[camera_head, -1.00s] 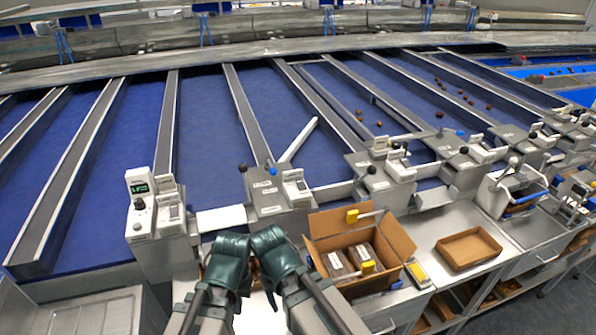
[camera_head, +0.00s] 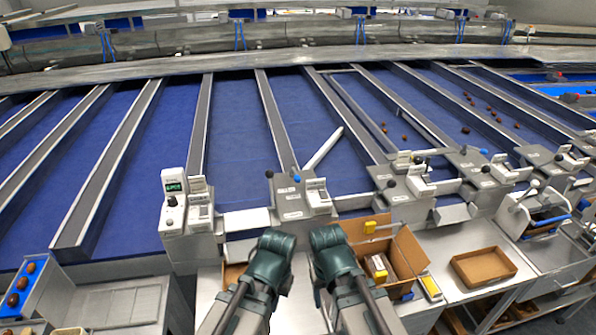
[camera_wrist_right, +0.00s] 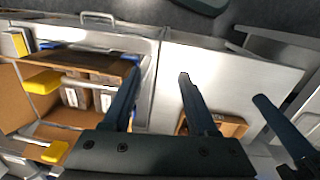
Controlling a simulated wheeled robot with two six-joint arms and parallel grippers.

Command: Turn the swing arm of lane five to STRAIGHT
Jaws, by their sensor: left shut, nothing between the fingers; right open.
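A white swing arm (camera_head: 322,148) stands at a slant in the lane channel, its near end by a grey control head (camera_head: 292,205) with a black knob and a blue knob. No lane number is readable, so I cannot tell which lane is five. The dark green wrists of both my arms are in the lower middle of the head view; the fingers are hidden there. In the right wrist view my right gripper (camera_wrist_right: 160,74) is open and empty, above the counter. My left gripper (camera_wrist_right: 262,101) shows at the right edge there, shut and empty.
An open cardboard box (camera_head: 408,252) with packs stands right of my wrists; a flat brown tray (camera_head: 484,281) lies further right. A scale unit with a green display (camera_head: 173,187) stands left. Other lanes have similar control heads (camera_head: 402,184). Several dates lie on the right lanes.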

